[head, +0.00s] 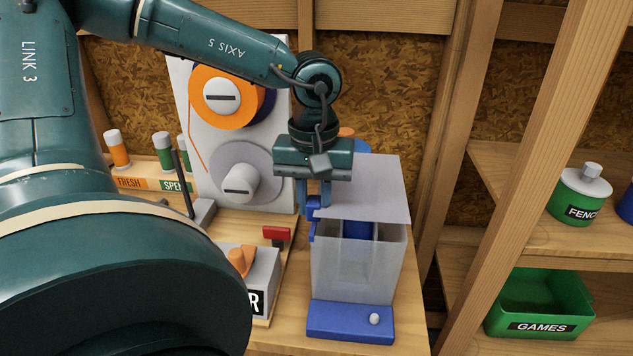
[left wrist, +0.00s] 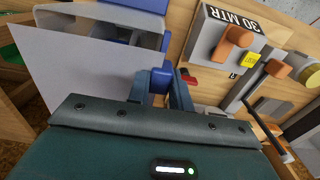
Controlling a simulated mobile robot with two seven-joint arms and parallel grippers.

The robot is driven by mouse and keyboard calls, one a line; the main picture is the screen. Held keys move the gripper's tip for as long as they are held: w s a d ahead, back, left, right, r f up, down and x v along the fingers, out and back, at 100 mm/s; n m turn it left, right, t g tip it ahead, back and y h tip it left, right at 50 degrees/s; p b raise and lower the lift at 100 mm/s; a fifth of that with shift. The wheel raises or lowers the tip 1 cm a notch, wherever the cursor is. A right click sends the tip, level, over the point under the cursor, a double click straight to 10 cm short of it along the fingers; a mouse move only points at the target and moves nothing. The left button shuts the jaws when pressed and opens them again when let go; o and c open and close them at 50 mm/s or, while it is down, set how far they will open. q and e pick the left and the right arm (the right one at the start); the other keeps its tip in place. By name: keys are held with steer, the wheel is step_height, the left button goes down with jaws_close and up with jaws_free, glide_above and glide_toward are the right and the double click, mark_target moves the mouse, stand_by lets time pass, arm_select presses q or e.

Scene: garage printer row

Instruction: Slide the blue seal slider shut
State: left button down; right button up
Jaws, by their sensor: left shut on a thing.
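A pale translucent box (head: 333,268) stands on a blue base (head: 340,333) on the wooden bench. A grey flat panel (head: 375,185) lies at its top, and a dark blue cylinder (head: 358,228) shows inside. The blue seal slider (head: 313,229) is at the box's left upper side. My left gripper (head: 313,196) comes down from above and is shut on the slider's blue tab. In the left wrist view the tab (left wrist: 160,80) sits between the two fingers (left wrist: 160,92). The fingers hide part of the slider. My right gripper is not in view.
A white board with an orange spool (head: 222,112) and a grey spool (head: 230,160) stands behind left. A grey box with an orange knob (head: 240,260) and a red block (head: 276,232) sit left of the translucent box. Wooden posts and shelves with a green bin (head: 540,300) are at right.

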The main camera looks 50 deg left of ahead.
arm_select(q)
steer(key=shift+s+d, duration=0.5)
steer(key=shift+s, duration=0.15)
steer(key=shift+s+d, duration=0.1)
steer(key=shift+s, duration=0.05)
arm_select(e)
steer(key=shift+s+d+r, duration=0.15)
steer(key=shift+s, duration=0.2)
arm_select(q)
steer(key=c, duration=1.6)
jaws_free()
steer(key=o, duration=0.4)
steer(key=shift+c, duration=0.2)
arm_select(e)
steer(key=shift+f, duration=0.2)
arm_select(q)
steer(key=shift+r, duration=0.1)
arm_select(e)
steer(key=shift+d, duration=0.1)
